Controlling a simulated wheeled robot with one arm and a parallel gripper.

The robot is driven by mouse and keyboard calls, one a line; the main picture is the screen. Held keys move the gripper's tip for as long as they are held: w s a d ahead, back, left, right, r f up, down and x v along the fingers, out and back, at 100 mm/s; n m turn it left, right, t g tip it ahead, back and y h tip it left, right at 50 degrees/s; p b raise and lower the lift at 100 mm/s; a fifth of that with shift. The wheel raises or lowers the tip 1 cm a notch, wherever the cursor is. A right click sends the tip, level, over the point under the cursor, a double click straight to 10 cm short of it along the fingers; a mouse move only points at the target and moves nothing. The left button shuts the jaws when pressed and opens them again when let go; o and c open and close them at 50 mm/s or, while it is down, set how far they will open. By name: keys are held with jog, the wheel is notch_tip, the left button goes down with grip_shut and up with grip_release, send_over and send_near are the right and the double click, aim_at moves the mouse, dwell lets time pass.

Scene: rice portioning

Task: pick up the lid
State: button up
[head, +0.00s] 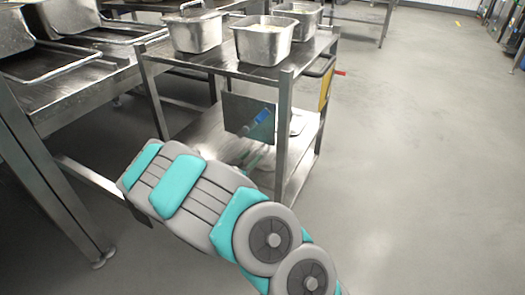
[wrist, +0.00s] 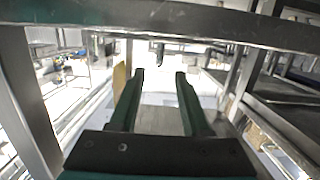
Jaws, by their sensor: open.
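A metal lid with a raised handle (head: 190,13) sits on the back left steel pan (head: 197,35) on the cart's top shelf. My open gripper (wrist: 161,75) shows in the wrist view, with two dark green fingers apart and nothing between them. It faces under the cart's top shelf edge (wrist: 165,22), well below the lid's level. In the head view my arm reaches toward the cart's lower part, and the fingertips cannot be made out clearly. The lid cannot be made out in the wrist view.
A steel pan with pale contents (head: 263,42) stands in front on the cart (head: 215,62), with another pan (head: 300,18) behind it. Cart legs (head: 284,140) stand close to my arm. A pale item (head: 297,126) lies on the lower shelf. The floor at right is clear.

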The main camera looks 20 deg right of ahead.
aim_at(261, 148)
jog(key=shift+x, duration=3.15)
jog(key=shift+w+d, duration=0.3)
jog(key=shift+d, duration=0.2)
jog(key=shift+c, duration=0.2)
grip_shut()
